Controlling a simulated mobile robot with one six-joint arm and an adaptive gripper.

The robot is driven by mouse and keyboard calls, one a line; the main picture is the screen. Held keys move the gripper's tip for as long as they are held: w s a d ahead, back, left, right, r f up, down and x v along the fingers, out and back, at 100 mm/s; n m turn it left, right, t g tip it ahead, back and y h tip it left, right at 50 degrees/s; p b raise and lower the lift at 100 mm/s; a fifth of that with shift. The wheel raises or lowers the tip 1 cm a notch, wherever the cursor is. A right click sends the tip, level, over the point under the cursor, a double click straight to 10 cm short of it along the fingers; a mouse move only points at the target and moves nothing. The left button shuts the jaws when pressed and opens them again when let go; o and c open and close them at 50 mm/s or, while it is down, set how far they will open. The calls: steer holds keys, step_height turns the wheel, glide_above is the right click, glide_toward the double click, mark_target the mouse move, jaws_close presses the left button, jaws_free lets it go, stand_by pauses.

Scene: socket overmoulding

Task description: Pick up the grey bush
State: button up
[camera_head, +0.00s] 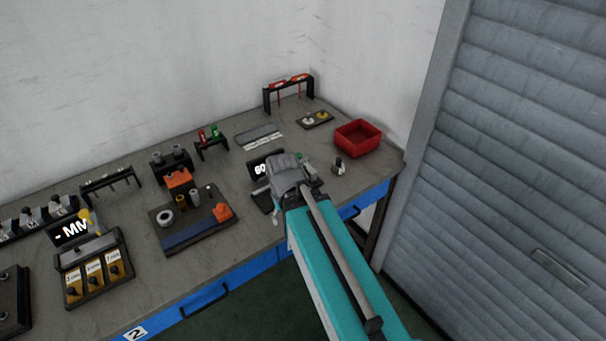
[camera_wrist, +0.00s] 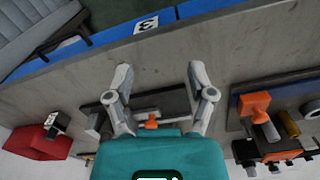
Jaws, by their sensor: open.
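The grey bush (camera_head: 195,197) stands on the dark tray (camera_head: 187,238), between a brass bush (camera_head: 182,202) and an orange block (camera_head: 222,212). In the wrist view the grey bush (camera_wrist: 270,131) appears at the right, beside the brass bush (camera_wrist: 288,124). My gripper (camera_wrist: 160,72) is open, with nothing between its fingers. It is above the front of the table, to the right of the tray in the head view, apart from the bush. In the head view my wrist hides most of the fingers.
A small display stand (camera_head: 262,166) is close to my gripper. A red bin (camera_head: 358,138) sits at the right end of the table. An orange-topped fixture (camera_head: 178,178) stands behind the tray. A label holder (camera_head: 92,270) is at the left. Bare tabletop (camera_head: 140,238) lies left of the tray.

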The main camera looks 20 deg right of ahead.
steer(key=shift+o, duration=1)
step_height(320, 180, up, 10)
steer(key=n+p, duration=1)
steer(key=n, duration=0.9)
glide_above(302, 166)
steer(key=shift+r, duration=0.1)
step_height(302, 166, down, 9)
steer(key=b, duration=0.8)
steer(key=shift+r, duration=0.15)
steer(key=shift+s+b, duration=0.1)
steer(key=shift+b, duration=0.25)
